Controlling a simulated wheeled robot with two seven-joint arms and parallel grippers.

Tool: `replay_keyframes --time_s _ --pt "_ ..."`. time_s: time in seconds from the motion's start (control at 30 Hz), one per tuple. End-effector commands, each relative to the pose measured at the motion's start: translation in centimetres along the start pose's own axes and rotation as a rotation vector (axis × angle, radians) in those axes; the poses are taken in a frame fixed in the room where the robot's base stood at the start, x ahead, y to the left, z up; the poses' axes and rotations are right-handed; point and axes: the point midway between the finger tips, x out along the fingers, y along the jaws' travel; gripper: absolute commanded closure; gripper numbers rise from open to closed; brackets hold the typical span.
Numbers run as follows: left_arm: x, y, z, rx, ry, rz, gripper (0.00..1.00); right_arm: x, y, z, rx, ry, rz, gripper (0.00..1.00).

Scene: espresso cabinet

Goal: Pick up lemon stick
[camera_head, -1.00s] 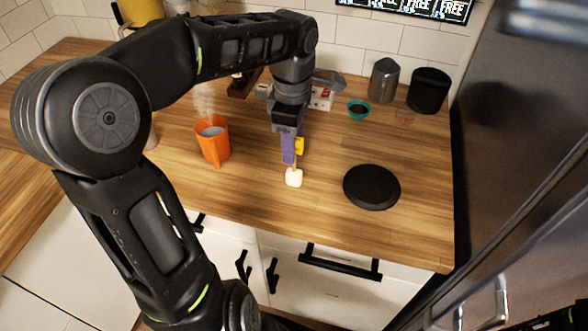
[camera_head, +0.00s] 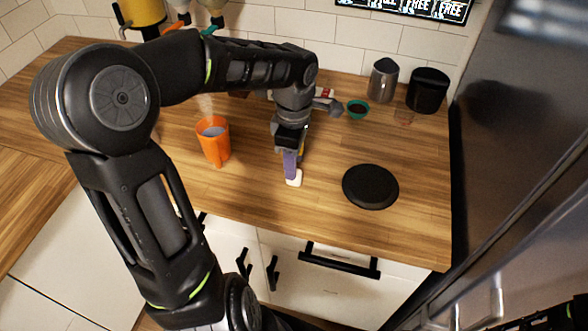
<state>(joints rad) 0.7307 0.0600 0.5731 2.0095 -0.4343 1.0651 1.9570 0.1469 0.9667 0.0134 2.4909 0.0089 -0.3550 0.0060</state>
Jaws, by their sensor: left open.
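My left gripper (camera_head: 290,166), with purple fingers, points down over the counter and is open. A small yellow piece (camera_head: 302,149), which looks like part of the lemon stick, shows as a sliver just right of the fingers. The gripper hides most of it, and I cannot tell whether the fingers touch it. A small white block-like piece (camera_head: 296,178) shows on the counter right by the fingertips. My right gripper is not in view.
An orange cup (camera_head: 214,146), steaming, stands left of the gripper. A black round disc (camera_head: 370,187) lies to the right. A small green bowl (camera_head: 358,109), a metal pitcher (camera_head: 383,80) and a black canister (camera_head: 428,90) stand at the back right.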

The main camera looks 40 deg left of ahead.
Motion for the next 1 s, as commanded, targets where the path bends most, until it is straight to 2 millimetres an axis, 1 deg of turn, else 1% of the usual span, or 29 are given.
replay_keyframes --time_s 0.13,0.17,0.6,0.67,1.0 --pt "-0.03 0.01 0.00 0.000 0.000 0.000 0.58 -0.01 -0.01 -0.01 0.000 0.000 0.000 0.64" --pt "-0.03 0.00 0.00 0.000 0.000 0.000 0.60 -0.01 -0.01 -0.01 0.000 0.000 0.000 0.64" --pt "-0.03 0.00 0.00 0.000 0.000 0.000 0.96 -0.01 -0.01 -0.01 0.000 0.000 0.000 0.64" --pt "-0.03 0.00 0.00 0.000 0.000 0.000 1.00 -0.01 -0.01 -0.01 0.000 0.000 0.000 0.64" --pt "-0.04 0.01 0.00 0.000 0.000 0.000 1.00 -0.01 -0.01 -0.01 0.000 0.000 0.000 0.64"
